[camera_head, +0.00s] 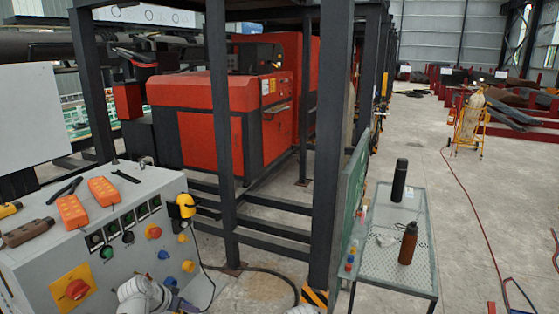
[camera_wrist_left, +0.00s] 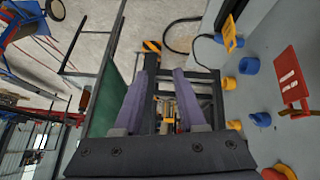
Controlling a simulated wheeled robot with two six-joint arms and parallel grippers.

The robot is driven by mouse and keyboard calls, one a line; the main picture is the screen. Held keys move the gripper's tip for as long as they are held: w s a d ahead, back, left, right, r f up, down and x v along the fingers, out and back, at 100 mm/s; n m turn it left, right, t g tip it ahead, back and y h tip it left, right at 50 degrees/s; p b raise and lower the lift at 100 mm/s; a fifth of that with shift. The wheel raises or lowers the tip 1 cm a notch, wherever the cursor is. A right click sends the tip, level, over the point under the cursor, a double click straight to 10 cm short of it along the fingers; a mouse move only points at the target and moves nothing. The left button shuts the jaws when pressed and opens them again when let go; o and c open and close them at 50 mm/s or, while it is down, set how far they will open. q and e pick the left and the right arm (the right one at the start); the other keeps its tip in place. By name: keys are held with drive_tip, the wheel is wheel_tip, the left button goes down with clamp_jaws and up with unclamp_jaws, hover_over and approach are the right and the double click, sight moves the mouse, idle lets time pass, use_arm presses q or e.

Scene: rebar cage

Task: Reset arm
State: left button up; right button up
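My left arm comes in at the bottom of the head view. The end of my left gripper (camera_head: 180,304) shows low beside the grey control cabinet (camera_head: 25,272), partly cut off by the picture edge. In the left wrist view my left gripper (camera_wrist_left: 166,68) has its two purple fingers well apart, with nothing between them. A dark frame and floor show beyond the fingers. My right gripper is in neither view.
Orange remotes (camera_head: 103,191) and tools lie on the cabinet, whose front carries coloured knobs and a yellow-headed device (camera_head: 182,206). Dark posts (camera_head: 220,130) and an orange machine (camera_head: 195,92) stand ahead. A mesh table (camera_head: 377,262) with two bottles is on the right.

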use_arm(q)
drive_tip(key=s+d+f+g+y, duration=0.2)
drive_tip(key=s+d+g, duration=0.1)
drive_tip(key=s+d, duration=0.6)
drive_tip(key=s+d+f+g+y, duration=0.2)
drive_tip(key=s+d+g, duration=0.1)
drive_tip(key=s+d, duration=0.6)
drive_tip(key=d, duration=0.4)
drive_tip(key=shift+m+g+y, duration=0.3)
drive_tip(key=shift+m, duration=0.1)
idle(3.6)
